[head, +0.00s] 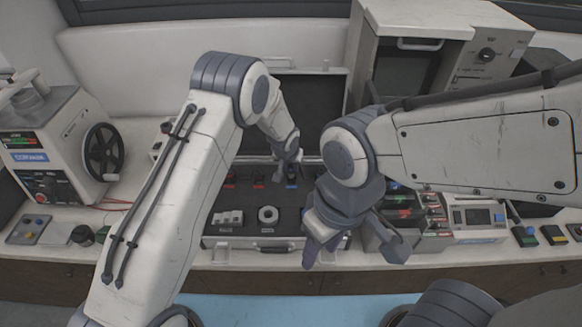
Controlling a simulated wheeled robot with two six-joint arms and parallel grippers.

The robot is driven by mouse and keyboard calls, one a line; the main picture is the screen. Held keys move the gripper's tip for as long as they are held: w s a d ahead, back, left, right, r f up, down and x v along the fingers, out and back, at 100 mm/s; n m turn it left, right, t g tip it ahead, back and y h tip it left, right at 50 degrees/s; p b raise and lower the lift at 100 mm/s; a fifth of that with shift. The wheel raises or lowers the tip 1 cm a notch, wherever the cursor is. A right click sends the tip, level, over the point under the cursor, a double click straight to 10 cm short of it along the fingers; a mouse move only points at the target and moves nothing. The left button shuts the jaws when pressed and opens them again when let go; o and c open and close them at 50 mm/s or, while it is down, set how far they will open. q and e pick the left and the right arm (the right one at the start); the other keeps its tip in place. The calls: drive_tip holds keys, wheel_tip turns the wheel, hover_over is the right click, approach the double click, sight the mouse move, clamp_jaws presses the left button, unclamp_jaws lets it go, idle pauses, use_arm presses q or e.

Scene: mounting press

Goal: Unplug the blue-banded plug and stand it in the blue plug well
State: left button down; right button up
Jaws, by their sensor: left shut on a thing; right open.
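My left gripper (288,163) points down over the back right part of a dark foam-lined case. It is shut on a small dark piece, taken as the blue-banded plug (292,172), mostly hidden by the fingers. A small blue mark (291,186) shows just below it, at the blue plug well. I cannot tell whether the plug is in the well or just above it. My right gripper (352,256) is open and empty, fingers spread in front of the case's right end.
A machine with a black handwheel (103,151) stands left. A press cabinet (482,62) stands behind right. Small devices crowd the right bench; my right arm hides part of it.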

sight(291, 174)
use_arm(q)
drive_tip(key=shift+f, duration=0.1)
idle(0.3)
drive_tip(key=shift+f+b, duration=0.6)
drive_tip(key=shift+b, duration=0.25)
drive_tip(key=shift+f, duration=0.15)
drive_tip(key=shift+f+b, duration=1)
drive_tip(key=shift+b, duration=0.2)
drive_tip(key=shift+f+b, duration=0.25)
drive_tip(key=shift+b, duration=0.1)
drive_tip(key=shift+c, duration=0.4)
unclamp_jaws()
wheel_tip(291, 174, up, 8)
drive_tip(key=p, duration=0.5)
drive_tip(key=shift+f, duration=0.2)
